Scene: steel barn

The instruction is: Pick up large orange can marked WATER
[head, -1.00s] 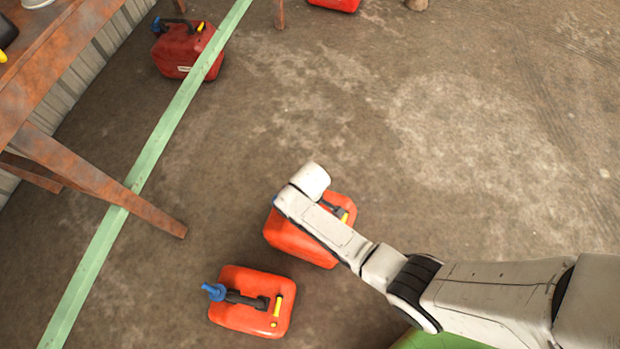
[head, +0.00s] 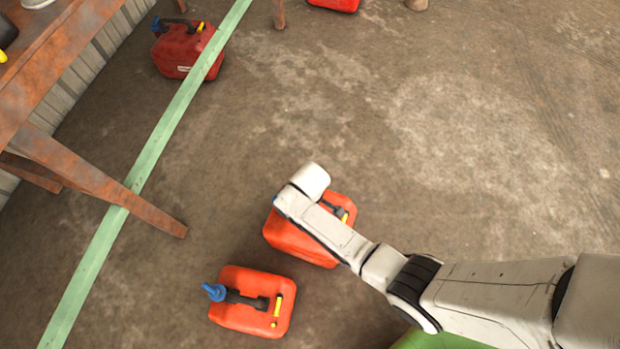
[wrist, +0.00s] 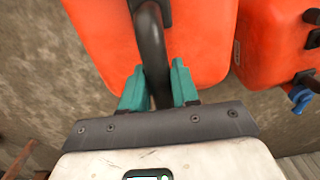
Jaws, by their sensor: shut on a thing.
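Two orange cans stand close together on the floor in the head view. One orange can (head: 295,243) is partly hidden under my arm. In the wrist view this can (wrist: 205,30) fills the top middle, and my gripper (wrist: 158,88) has its teal fingers shut on the can's black handle (wrist: 151,45). The other orange can (head: 240,316) is nearer, with a blue-tipped black spout and a yellow part. It shows at the right in the wrist view (wrist: 275,40). No WATER marking can be read on either can.
A darker red can (head: 178,52) stands at the upper left, by a rusty table (head: 75,175). A green beam (head: 150,155) crosses the left side. Another red can (head: 338,4) is at the top edge. The floor at right is clear.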

